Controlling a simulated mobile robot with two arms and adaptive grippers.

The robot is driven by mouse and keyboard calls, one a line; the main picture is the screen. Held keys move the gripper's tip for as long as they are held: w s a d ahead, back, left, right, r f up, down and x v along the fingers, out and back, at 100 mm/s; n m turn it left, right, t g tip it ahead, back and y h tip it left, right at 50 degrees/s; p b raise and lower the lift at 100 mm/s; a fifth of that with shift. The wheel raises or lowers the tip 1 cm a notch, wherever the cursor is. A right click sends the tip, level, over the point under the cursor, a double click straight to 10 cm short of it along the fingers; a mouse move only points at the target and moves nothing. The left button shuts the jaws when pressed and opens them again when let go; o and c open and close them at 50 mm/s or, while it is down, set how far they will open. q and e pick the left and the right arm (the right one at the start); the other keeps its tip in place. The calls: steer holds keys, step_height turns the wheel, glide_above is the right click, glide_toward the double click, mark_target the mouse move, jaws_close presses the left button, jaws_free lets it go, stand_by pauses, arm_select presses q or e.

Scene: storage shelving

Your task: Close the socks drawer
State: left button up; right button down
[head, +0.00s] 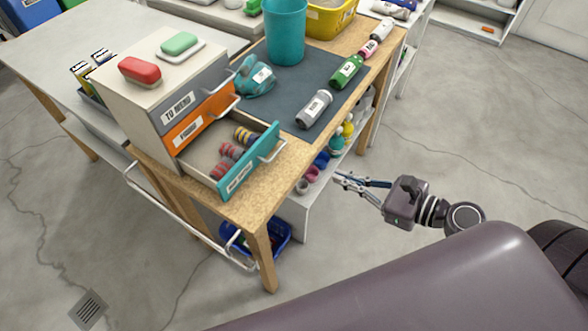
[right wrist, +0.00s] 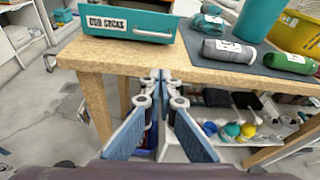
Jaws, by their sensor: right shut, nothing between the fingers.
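The socks drawer (head: 251,164) is the teal bottom drawer of a small cabinet (head: 151,100) on a wooden table. It is pulled open, with striped rolled socks (head: 228,157) inside. Its teal front with a white label and pale handle (head: 271,151) shows in the right wrist view as the drawer front (right wrist: 130,38). My right gripper (head: 340,180) is shut and empty, off the table's edge to the right of the drawer and apart from it. In the right wrist view the fingertips (right wrist: 161,75) point at the table's edge, below the drawer front. My left gripper is not in view.
The grey and orange drawers (head: 200,115) above are shut. A lower shelf holds small items. The floor on the right is clear.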

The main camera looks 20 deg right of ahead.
steer(key=shift+m+y, duration=0.3)
steer(key=shift+y, duration=0.3)
steer(key=w+a+p, duration=0.1)
steer(key=w+a, duration=0.2)
steer(key=w+a+p, duration=0.1)
steer(key=w+a, duration=0.2)
steer(key=w+a+p, duration=0.1)
steer(key=w+a, duration=0.2)
steer(key=shift+w+r, duration=0.15)
steer(key=shift+r, duration=0.1)
steer(key=shift+w+a+f, duration=0.25)
steer(key=shift+w+a, duration=0.15)
steer(key=shift+w, duration=0.1)
